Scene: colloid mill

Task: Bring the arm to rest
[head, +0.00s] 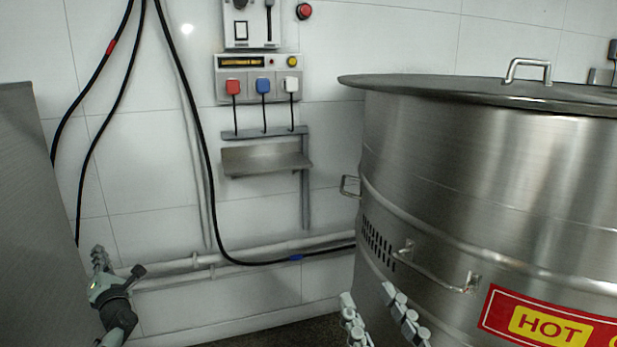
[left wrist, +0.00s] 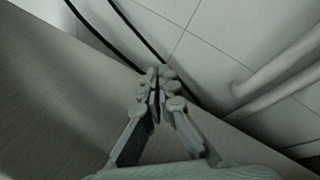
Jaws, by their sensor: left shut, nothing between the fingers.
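My left gripper (head: 99,256) is low at the left in the head view, in front of the white tiled wall and beside a grey metal panel. In the left wrist view its fingers (left wrist: 158,80) are closed together with nothing between them. My right gripper (head: 368,296) shows at the bottom of the head view, in front of the large steel vessel. Its two fingers stand apart, with nothing visible between them. Its base is cut off by the picture's lower edge.
The steel vessel (head: 450,190) with a lid handle (head: 527,70) and a red HOT label (head: 550,322) fills the right. A grey metal panel (head: 30,220) stands at the left. Pipes (head: 250,254), black cables (head: 205,140) and a small shelf (head: 265,161) line the wall.

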